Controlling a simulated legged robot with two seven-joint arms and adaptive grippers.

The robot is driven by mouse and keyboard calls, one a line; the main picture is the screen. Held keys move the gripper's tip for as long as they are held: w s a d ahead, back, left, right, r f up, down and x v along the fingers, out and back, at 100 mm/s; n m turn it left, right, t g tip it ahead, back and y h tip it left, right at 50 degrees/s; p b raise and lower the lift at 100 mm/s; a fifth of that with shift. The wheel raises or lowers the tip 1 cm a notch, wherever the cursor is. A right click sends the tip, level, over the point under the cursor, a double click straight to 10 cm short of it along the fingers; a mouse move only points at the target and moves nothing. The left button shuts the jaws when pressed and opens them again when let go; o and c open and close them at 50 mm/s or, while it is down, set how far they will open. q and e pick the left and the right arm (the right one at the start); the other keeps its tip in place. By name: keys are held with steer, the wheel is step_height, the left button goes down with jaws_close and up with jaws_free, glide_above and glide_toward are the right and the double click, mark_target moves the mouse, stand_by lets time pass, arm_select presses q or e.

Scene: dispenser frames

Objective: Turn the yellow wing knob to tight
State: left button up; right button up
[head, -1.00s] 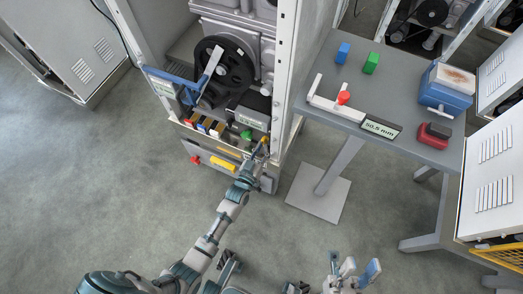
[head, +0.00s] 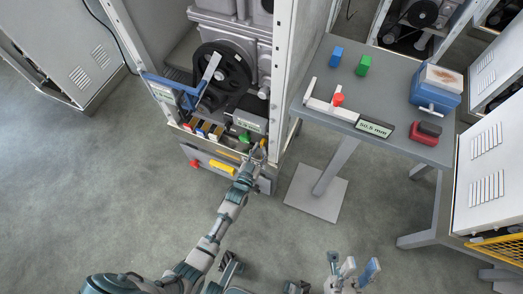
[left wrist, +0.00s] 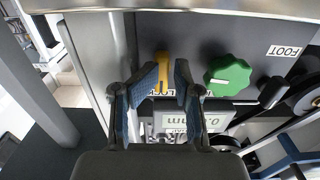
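The yellow wing knob (left wrist: 163,72) is on the dispenser's panel, seen in the left wrist view with a label reading "LOCK" partly visible near it. My left gripper (left wrist: 165,80) is open, with one finger on each side of the knob and a small gap showing on both sides. In the head view the left gripper (head: 258,158) is at the panel's right end and largely hides the knob. My right gripper (head: 358,268) is open and empty, low in the head view, away from the dispenser.
A green knob (left wrist: 228,76) and a black switch (left wrist: 272,92) sit right of the yellow knob, with a small display (left wrist: 196,122) close by. A yellow handle (head: 222,167) and a red knob (head: 195,163) are lower on the dispenser. A grey table (head: 400,85) stands to the right.

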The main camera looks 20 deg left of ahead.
arm_select(q)
steer(key=shift+o, duration=0.4)
steer(key=shift+w+a+r, duration=0.3)
steer(key=shift+a+r, duration=0.1)
steer(key=shift+r, duration=0.15)
steer(key=shift+s+f, duration=0.1)
steer(key=shift+s+f, duration=0.1)
steer(key=shift+s, duration=0.2)
steer(key=s, duration=0.7)
steer(key=shift+s, duration=0.15)
